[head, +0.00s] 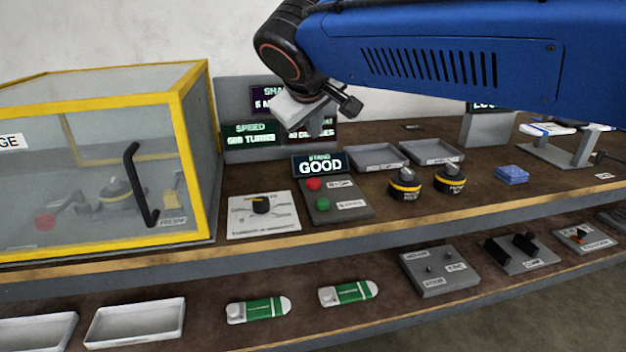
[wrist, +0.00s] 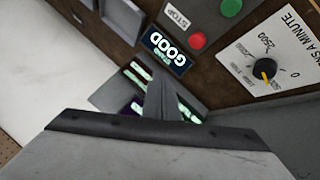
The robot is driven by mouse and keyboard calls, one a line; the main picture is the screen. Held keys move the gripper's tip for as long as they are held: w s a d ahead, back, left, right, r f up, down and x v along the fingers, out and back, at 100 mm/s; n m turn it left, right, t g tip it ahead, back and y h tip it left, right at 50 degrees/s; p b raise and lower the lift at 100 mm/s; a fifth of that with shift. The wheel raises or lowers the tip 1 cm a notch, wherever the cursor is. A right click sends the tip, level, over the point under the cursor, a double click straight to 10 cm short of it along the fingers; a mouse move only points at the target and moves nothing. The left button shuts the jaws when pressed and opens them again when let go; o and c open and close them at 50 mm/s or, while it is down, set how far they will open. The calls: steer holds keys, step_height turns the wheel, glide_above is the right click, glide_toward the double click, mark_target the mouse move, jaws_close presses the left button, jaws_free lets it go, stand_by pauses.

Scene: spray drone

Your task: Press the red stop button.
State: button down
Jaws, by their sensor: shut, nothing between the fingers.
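The red stop button (head: 313,184) is a small round cap on a grey panel (head: 350,209), left of the STOP label and above the green button (head: 322,204). In the wrist view the red button (wrist: 197,41) shows near the top, beside the STOP label (wrist: 176,18), with the green button (wrist: 231,7) to its right. My gripper (head: 318,128) is above and behind the panel, in front of the display screens, apart from the button. In the wrist view its closed fingers (wrist: 162,100) point toward the display that reads GOOD, with nothing held.
The GOOD display (head: 319,164) stands just behind the buttons. A dial panel (head: 262,213) is at their left, beside the yellow-framed clear enclosure (head: 190,150). Grey trays (head: 376,158) and black-and-yellow parts (head: 404,184) lie to the right. The space above the button panel looks clear.

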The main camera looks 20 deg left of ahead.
mark_target(313, 183)
steer(key=shift+a, duration=0.15)
steer(key=shift+f, duration=5.3)
steer(key=shift+r, duration=0.95)
steer(key=shift+r, duration=0.1)
steer(key=shift+r, duration=2.4)
